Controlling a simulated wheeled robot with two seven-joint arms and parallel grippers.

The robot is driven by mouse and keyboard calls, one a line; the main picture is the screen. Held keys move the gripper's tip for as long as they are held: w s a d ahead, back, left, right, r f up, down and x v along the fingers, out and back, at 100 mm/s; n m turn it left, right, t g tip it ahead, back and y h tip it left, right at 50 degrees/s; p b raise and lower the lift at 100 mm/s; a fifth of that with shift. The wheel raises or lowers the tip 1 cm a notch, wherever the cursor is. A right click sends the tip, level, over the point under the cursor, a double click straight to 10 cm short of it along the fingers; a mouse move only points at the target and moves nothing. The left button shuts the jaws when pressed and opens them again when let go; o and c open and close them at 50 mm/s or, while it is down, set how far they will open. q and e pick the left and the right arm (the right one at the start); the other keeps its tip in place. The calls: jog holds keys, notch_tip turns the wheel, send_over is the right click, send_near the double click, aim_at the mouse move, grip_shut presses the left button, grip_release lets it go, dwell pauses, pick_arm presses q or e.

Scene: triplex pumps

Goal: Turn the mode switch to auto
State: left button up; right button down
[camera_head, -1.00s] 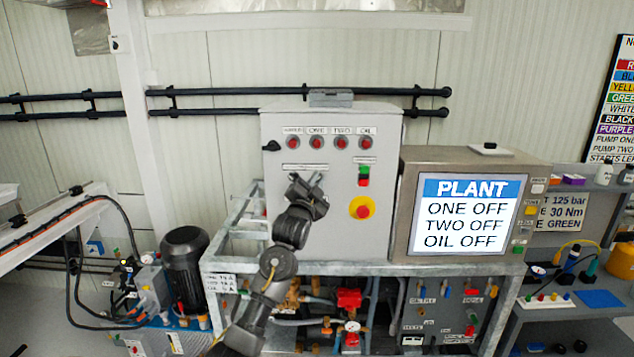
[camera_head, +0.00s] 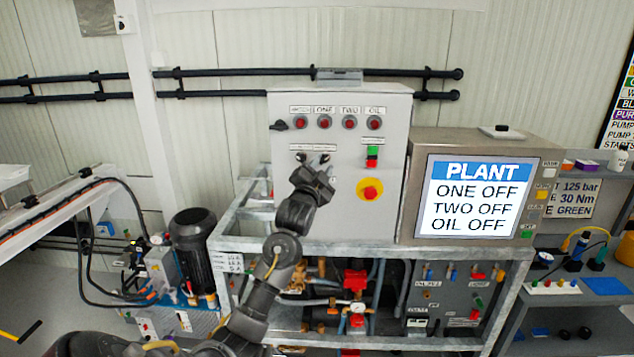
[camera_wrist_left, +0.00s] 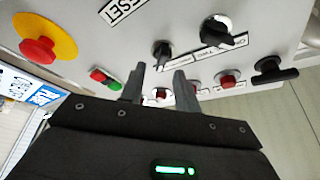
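Two black rotary knobs sit side by side under labels on the grey control cabinet, a left knob (camera_head: 300,157) and a right knob (camera_head: 324,158). I cannot read which one is the mode switch. In the left wrist view the knobs (camera_wrist_left: 162,52) (camera_wrist_left: 217,31) show beyond the fingers, with white label strips beside them. My left gripper (camera_head: 314,175) is just below the knobs in the head view. In the left wrist view its fingers (camera_wrist_left: 160,72) stand apart with nothing held between them. Contact with a knob cannot be made out. My right gripper is not in view.
Above the knobs is a row of red buttons or lamps (camera_head: 324,122). A black handle (camera_head: 279,125) sticks out at the cabinet's left edge. A red-green button (camera_head: 372,156) and a red emergency stop (camera_head: 370,191) on yellow are right. The screen (camera_head: 480,196) reads ONE, TWO and OIL OFF.

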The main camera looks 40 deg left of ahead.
pick_arm(q)
jog(key=b+v, duration=0.3)
jog(key=v, duration=0.5)
jog(key=shift+s, duration=0.3)
jog(key=shift+d+f, duration=0.1)
